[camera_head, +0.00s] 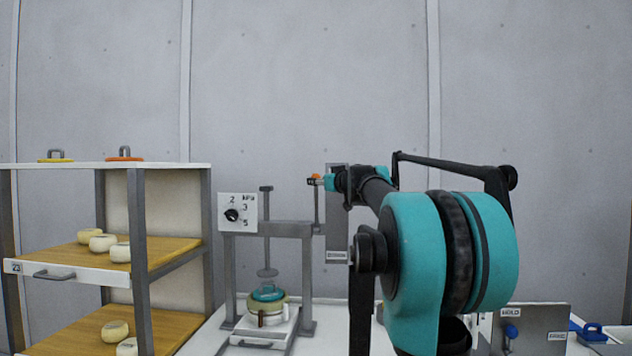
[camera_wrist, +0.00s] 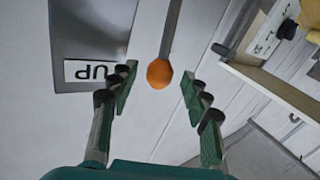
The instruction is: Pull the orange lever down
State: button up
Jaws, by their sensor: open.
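The orange lever knob (camera_wrist: 159,74) sits at the end of a grey rod (camera_wrist: 177,30) in the wrist view. My gripper (camera_wrist: 155,88) is open, with one finger on each side of the knob and a gap to both. In the head view the orange knob (camera_head: 315,177) shows small at the top of an upright rod, just left of my gripper (camera_head: 328,183). A grey plate (camera_head: 337,225) stands behind the rod. My arm hides part of the plate in the head view.
A press frame (camera_head: 270,229) with a dial panel (camera_head: 237,213) stands left of the lever, over a teal and cream mould (camera_head: 267,295). A shelf rack (camera_head: 172,250) with several cheeses is farther left. Panels with blue handles (camera_head: 511,332) stand at the right.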

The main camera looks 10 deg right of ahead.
jog(key=shift+x, duration=1.65)
grip_shut()
